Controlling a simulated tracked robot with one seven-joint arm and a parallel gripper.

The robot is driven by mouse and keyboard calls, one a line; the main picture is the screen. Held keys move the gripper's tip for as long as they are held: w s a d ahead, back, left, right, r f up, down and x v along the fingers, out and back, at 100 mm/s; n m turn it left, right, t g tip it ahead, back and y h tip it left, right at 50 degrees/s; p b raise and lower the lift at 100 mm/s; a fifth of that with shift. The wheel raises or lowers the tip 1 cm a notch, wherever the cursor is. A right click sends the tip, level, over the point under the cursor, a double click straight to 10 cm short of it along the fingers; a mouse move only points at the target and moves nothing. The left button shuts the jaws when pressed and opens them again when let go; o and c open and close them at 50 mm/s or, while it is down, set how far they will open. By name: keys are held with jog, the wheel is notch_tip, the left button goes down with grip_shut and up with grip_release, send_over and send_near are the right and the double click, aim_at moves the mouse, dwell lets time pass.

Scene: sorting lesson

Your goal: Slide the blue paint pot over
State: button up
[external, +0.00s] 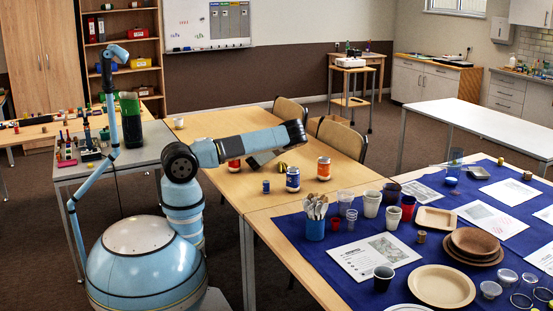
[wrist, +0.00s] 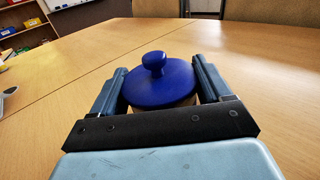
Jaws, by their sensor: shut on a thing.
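In the wrist view my gripper (wrist: 160,82) is shut on a pot with a round blue lid (wrist: 150,90) and a knob on top. A finger lies against each side of it. Only a sliver of its pale body shows below the lid. The pot is upright over the wooden table. In the external view the fingertips and the held pot are hidden or unclear behind my arm. A blue jar with a pale label (external: 292,180) stands on the table there, right of my wrist. I cannot tell whether it is the held pot.
An orange jar (external: 324,168) stands right of the blue jar, and a red jar (external: 234,164) shows partly behind my arm. A small blue item (external: 266,187) is near the front. The blue cloth (external: 335,285) at right is crowded with cups and plates. The table's far left is mostly clear.

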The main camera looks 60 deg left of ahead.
jog(key=shift+d+f, duration=0.15)
jog(key=shift+d, duration=0.55)
jog(key=shift+d+f, duration=0.1)
jog(key=shift+d, duration=0.55)
jog(key=o, duration=1.2)
jog(key=shift+w, duration=0.1)
jog(key=shift+r, duration=0.1)
jog(key=v, duration=1.3)
jog(key=shift+s+d, duration=0.25)
